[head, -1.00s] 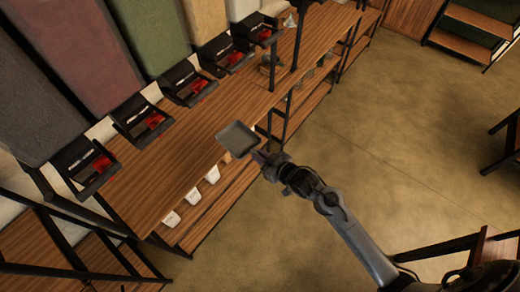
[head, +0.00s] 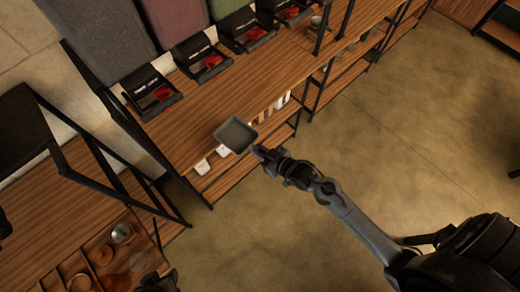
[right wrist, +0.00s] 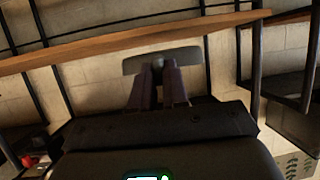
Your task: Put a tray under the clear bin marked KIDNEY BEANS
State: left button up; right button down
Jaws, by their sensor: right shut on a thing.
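My right gripper (head: 258,153) is shut on the edge of a small square grey tray (head: 237,135). The tray is held out level or nearly so, in front of the wooden counter's edge. The right wrist view shows the tray (right wrist: 185,58) edge-on between the fingertips (right wrist: 158,65). Tall coloured bins, such as a green one (head: 233,6), stand along the back of the counter with black dispenser fronts (head: 155,92) below them. Their white labels are too small to read, so I cannot tell which is KIDNEY BEANS. My left gripper is not clearly visible.
The wooden counter (head: 215,103) has bare space in front of the dispensers. White containers (head: 203,167) stand on the shelf below. Black posts (head: 346,18) rise at the counter's right part. Another table with bowls (head: 122,233) is at lower left. The floor is clear at right.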

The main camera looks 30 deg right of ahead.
aim_at(233, 128)
jog(key=w+b, duration=0.3)
jog(key=w, duration=0.1)
jog(key=w+a+f+b, duration=0.1)
jog(key=w+b, duration=0.2)
jog(key=w, duration=0.1)
jog(key=w+a+f+b, duration=0.1)
jog(key=w+b, duration=0.2)
jog(key=w, duration=0.1)
jog(key=shift+w+a, duration=0.15)
jog(key=shift+w, duration=0.1)
jog(key=shift+w+b, duration=0.3)
jog(key=shift+w, duration=0.1)
jog(key=shift+b+x, duration=0.3)
jog(key=shift+x, duration=1.05)
jog(key=shift+f, duration=0.25)
jog(key=c, duration=1.1)
grip_release()
jog(key=shift+o, duration=0.2)
